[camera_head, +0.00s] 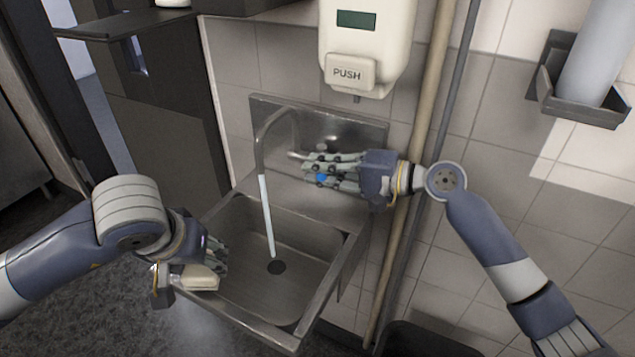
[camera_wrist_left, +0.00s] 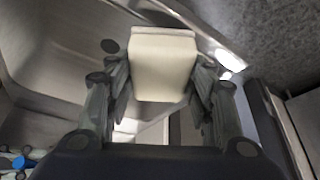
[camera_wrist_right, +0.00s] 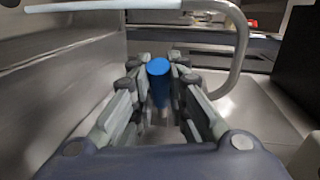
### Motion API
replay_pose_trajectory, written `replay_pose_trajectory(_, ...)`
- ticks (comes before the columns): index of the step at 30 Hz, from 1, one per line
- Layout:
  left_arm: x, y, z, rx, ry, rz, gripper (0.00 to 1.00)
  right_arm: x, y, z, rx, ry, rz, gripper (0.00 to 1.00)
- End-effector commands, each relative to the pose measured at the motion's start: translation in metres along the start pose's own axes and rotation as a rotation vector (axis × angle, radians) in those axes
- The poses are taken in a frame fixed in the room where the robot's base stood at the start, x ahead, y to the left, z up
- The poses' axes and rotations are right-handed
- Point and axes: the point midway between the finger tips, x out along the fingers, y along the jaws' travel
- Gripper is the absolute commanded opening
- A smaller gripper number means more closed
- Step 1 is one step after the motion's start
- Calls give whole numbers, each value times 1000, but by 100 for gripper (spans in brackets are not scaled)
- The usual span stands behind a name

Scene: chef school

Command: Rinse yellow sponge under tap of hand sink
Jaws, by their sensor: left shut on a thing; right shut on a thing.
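The hand sink (camera_head: 318,281) is a steel basin on the tiled wall. Its curved tap (camera_head: 264,148) has a stream of water (camera_head: 267,215) running down to the drain. My left gripper (camera_head: 214,262) is shut on the pale yellow sponge (camera_head: 199,278), held at the sink's left front rim, apart from the stream. The sponge (camera_wrist_left: 162,64) sits between both fingers in the left wrist view. My right gripper (camera_head: 308,172) is shut on the blue-tipped tap handle (camera_head: 321,179) at the back of the sink; the blue tip (camera_wrist_right: 158,67) also shows between its fingers in the right wrist view.
A white soap dispenser (camera_head: 368,45) marked PUSH hangs above the sink. Pipes (camera_head: 436,110) run down the wall at its right. A grey bracket (camera_head: 585,104) holds a pale cylinder at the upper right. The space inside the basin is free.

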Motion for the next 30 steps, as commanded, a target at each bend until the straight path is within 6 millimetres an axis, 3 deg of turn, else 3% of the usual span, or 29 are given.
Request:
replay_pose_trajectory(3, 10, 0, 4, 0, 1, 0, 30, -2, 5, -1, -6, -27, 1, 0)
replay_pose_trajectory(14, 10, 0, 4, 0, 0, 0, 30, -4, 2, -1, -7, -39, 0, 0)
replay_pose_trajectory(15, 10, 0, 4, 0, 0, 0, 30, -4, 2, -1, -7, -39, 0, 19)
replay_pose_trajectory(18, 10, 0, 4, 0, 0, 0, 30, -3, 2, -1, -8, -39, -1, 35)
replay_pose_trajectory(30, 10, 0, 4, 0, 0, 0, 30, -10, 1, -1, -8, -38, -3, 35)
